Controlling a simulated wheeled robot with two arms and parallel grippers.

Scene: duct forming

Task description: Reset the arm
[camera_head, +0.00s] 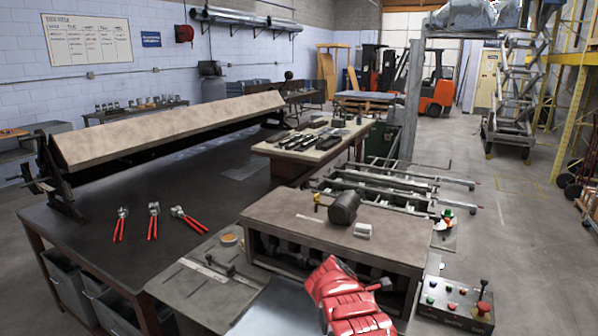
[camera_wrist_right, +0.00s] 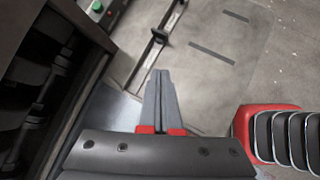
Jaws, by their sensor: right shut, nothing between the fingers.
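My red right arm (camera_head: 345,300) comes up from the bottom of the head view, in front of the grey machine bench. Its gripper is hard to make out there. In the right wrist view my right gripper (camera_wrist_right: 159,76) has its two grey fingers pressed together, with nothing between them. It hangs over a grey plate and the floor, beside a dark machine (camera_wrist_right: 30,85) on the left. My left arm and gripper are not in view.
A bench (camera_head: 300,232) stands close beyond my right arm, and a control box (camera_head: 455,304) with buttons is to its right. A dark table (camera_head: 95,222) at left bears red-handled pliers (camera_head: 154,218) and a long folded duct panel (camera_head: 165,128). Floor at the right is mostly open.

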